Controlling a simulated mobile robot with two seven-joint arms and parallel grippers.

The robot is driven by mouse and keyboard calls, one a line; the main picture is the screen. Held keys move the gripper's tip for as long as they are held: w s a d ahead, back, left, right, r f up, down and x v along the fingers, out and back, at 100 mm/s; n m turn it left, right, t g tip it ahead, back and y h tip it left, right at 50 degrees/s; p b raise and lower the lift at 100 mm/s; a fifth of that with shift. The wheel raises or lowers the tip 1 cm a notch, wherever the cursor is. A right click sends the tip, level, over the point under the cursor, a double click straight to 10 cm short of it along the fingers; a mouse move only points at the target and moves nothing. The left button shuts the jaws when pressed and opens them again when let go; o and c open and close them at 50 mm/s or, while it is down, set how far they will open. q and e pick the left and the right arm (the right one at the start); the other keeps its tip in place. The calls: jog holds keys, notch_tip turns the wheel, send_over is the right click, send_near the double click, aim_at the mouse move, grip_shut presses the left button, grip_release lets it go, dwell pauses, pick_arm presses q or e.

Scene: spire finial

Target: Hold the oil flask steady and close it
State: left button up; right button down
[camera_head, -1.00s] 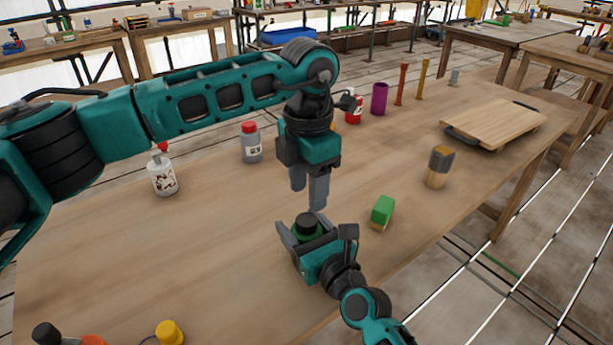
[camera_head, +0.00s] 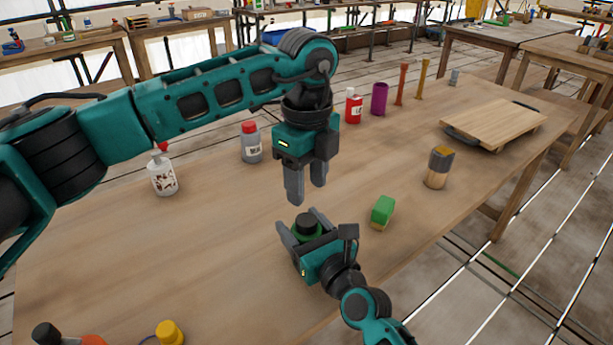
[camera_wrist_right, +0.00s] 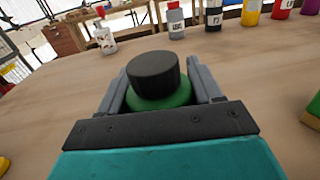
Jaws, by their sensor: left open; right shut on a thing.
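The oil flask (camera_head: 313,236) is green with a black cap (camera_head: 306,222) on its top, and it stands upright on the table. My right gripper (camera_head: 301,226) is shut on the flask, one finger on each side. In the right wrist view the black cap (camera_wrist_right: 156,76) sits over the green flask shoulder (camera_wrist_right: 158,103), between the fingers. I cannot tell how tightly the cap sits. My left gripper (camera_head: 306,192) is open and empty, pointing down above the cap and apart from it. The lower part of the flask is hidden by my right gripper.
A green block (camera_head: 382,209) lies right of the flask. A brush-like can (camera_head: 438,167) and a wooden board (camera_head: 495,125) are farther right. A grey bottle (camera_head: 251,145) and a white bottle (camera_head: 163,176) stand at left. The table (camera_head: 200,240) is clear left of the flask.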

aim_at(306, 219)
pick_arm(q)
jog(key=n, duration=0.6)
jog(key=shift+r, duration=0.15)
jog(key=shift+f, duration=4.05)
jog(key=c, duration=0.9)
jog(key=m, duration=1)
jog(key=o, duration=1.2)
